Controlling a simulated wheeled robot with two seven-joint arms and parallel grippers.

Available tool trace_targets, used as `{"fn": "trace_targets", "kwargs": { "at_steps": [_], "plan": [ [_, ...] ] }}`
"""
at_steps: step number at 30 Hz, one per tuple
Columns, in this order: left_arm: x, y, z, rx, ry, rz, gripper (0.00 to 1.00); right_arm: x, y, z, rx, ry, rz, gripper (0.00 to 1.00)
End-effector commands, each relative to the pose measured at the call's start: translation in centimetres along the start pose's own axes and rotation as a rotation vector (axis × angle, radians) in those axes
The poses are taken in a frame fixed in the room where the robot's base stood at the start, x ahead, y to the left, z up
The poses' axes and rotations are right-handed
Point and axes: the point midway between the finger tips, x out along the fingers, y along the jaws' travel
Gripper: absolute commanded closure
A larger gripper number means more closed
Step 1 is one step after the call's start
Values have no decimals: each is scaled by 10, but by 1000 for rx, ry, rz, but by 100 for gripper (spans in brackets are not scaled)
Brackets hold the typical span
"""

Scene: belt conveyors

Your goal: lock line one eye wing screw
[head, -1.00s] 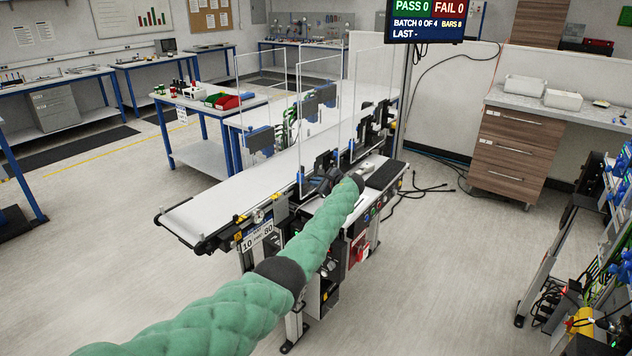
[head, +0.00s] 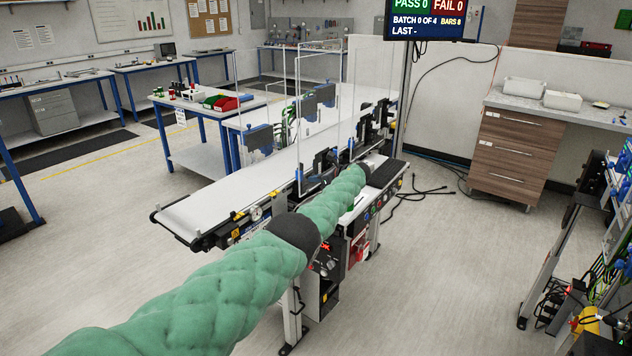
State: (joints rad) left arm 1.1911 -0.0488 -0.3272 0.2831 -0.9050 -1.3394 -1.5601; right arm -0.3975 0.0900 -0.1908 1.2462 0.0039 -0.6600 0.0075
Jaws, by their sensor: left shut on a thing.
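My left arm, in a green padded sleeve, reaches from the lower left to the belt conveyor (head: 205,211). My left gripper (head: 358,167) is at the near side of the conveyor, by the dark brackets and posts of the line. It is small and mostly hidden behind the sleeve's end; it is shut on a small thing. The eye wing screw cannot be made out, but the gripper is where such line fittings stand. My right gripper is not in view.
Clear guard panels (head: 318,110) stand along the belt. A control box with a red switch (head: 360,246) hangs under the near side. Cables lie on the floor right of the conveyor; the floor around is open.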

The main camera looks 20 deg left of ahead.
Motion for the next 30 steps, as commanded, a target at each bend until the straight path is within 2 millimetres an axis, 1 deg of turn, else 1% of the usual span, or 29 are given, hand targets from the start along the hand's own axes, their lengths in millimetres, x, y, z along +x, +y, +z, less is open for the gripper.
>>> {"fn": "trace_targets", "kwargs": {
  "at_steps": [1,11,12,14,15,25,30],
  "plan": [
    [1,0,3,2,-3,1,100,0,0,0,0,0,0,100],
    [1,0,3,3,-3,1,100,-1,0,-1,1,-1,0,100],
    [1,0,3,3,-2,1,93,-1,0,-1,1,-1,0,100],
    [1,0,3,2,-2,1,81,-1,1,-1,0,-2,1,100],
    [1,0,3,3,-2,1,73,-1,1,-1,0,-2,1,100],
    [-1,0,1,3,-1,1,73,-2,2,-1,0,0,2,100],
    [-12,-1,1,3,-1,0,73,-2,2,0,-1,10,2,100]
  ]
}}
